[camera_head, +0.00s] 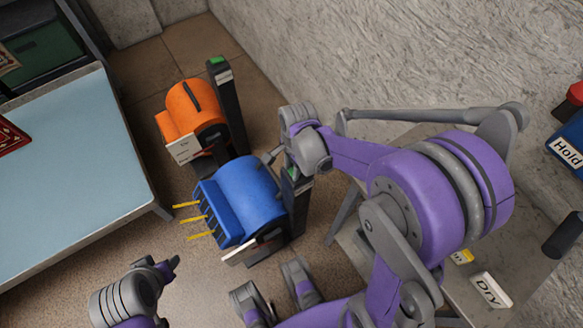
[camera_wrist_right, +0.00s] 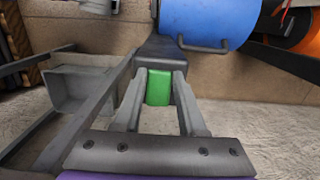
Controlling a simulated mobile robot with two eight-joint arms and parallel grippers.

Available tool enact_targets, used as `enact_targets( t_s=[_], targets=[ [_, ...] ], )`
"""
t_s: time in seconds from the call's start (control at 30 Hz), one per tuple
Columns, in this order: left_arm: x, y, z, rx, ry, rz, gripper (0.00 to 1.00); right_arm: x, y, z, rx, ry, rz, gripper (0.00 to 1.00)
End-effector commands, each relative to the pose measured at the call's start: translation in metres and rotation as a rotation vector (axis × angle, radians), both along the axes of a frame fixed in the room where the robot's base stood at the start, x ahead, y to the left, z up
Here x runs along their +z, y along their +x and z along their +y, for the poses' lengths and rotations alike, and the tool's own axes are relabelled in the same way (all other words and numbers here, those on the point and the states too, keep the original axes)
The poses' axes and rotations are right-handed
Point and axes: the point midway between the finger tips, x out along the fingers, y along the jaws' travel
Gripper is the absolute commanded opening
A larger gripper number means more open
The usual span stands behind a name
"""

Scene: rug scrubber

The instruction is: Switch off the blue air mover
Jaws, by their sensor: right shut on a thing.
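The blue air mover (camera_head: 245,195) stands on the floor, with a dark upright post (camera_head: 297,205) at its right side. The post's top has a green switch (camera_wrist_right: 158,87), which sits between the fingers of my right gripper (camera_wrist_right: 157,92) in the right wrist view. My right gripper is shut on this green switch. In the head view my right wrist partly covers the post's top. The blue housing also shows at the top of the right wrist view (camera_wrist_right: 210,22). My left gripper (camera_head: 170,266) is low at the left, apart from the mover; its jaw opening is unclear.
An orange air mover (camera_head: 190,112) with a green-topped post (camera_head: 225,100) stands behind the blue one. A light-blue table (camera_head: 70,170) is at the left. A grey table (camera_head: 500,265) with a "Dry" sign (camera_head: 491,290) is at the right. A rough wall (camera_head: 380,60) rises behind.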

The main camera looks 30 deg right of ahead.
Motion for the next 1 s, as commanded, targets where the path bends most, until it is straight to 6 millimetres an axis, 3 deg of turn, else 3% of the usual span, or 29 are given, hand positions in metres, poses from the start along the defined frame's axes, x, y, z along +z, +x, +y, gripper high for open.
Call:
enact_targets(
  t_s=[0.3, 0.67, 0.7, 0.87, 1.0],
  targets=[
    [-0.014, 0.000, 0.000, 0.000, 0.000, 0.005, 0.50, 0.002, 0.000, -0.010, -0.004, 0.266, 0.021, 0.00],
    [-0.014, 0.000, 0.000, 0.000, 0.000, 0.005, 0.50, 0.005, 0.000, -0.009, 0.000, 0.301, 0.023, 0.00],
    [-0.014, 0.000, 0.000, 0.000, 0.000, 0.005, 0.50, 0.005, 0.000, -0.009, 0.000, 0.300, 0.023, 0.43],
    [-0.014, 0.000, 0.000, 0.000, 0.000, 0.005, 0.50, 0.005, 0.001, -0.009, 0.000, 0.300, 0.023, 0.70],
    [-0.014, 0.000, 0.000, 0.000, 0.000, 0.005, 0.50, 0.005, 0.001, -0.009, 0.000, 0.299, 0.021, 0.70]
  ],
)
